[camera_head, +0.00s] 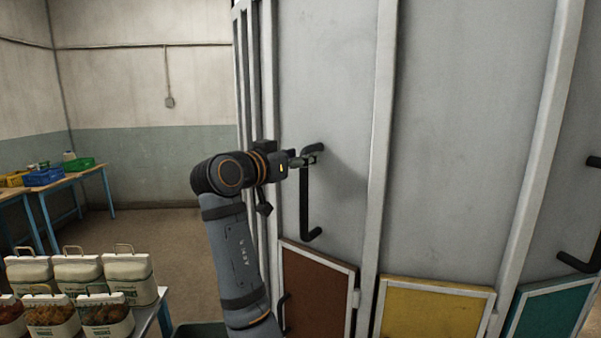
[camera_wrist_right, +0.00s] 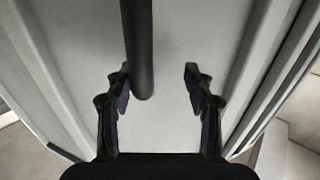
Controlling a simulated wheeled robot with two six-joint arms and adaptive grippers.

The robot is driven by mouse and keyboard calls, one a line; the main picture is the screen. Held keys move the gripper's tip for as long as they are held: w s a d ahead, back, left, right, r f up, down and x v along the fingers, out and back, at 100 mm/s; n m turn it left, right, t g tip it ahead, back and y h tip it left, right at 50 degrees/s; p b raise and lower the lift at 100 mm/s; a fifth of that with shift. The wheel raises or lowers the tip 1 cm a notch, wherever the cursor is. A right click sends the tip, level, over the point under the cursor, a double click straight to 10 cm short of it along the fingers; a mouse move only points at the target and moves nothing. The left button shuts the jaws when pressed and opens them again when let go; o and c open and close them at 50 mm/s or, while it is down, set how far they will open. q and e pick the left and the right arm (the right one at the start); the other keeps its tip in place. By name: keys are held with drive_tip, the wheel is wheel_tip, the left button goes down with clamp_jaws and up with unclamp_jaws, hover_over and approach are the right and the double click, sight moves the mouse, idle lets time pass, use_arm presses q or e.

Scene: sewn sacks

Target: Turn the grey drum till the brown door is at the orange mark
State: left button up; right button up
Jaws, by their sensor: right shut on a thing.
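The grey drum (camera_head: 330,70) fills the middle and right of the head view, with upright pale ribs between its panels. The brown door (camera_head: 318,298) is low on the drum, below a long black handle (camera_head: 304,205). My right gripper (camera_head: 305,159) is at the top of that handle and shut on it. In the right wrist view the handle (camera_wrist_right: 138,45) stands between the two fingers of my right gripper (camera_wrist_right: 157,85), close to the left finger. My left gripper is not in view. I see no orange mark in either view.
A yellow door (camera_head: 435,308) and a teal door (camera_head: 548,305) are to the right of the brown one. Another black handle (camera_head: 578,262) is at the right edge. White sacks (camera_head: 78,270) stand on a table at lower left. Blue-legged tables hold crates (camera_head: 43,177) behind.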

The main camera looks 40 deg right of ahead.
wheel_tip(320, 180, up, 6)
drive_tip(key=shift+a, duration=0.15)
idle(0.4)
drive_tip(key=shift+s+a+r, duration=0.1)
drive_tip(key=shift+s+r, duration=0.05)
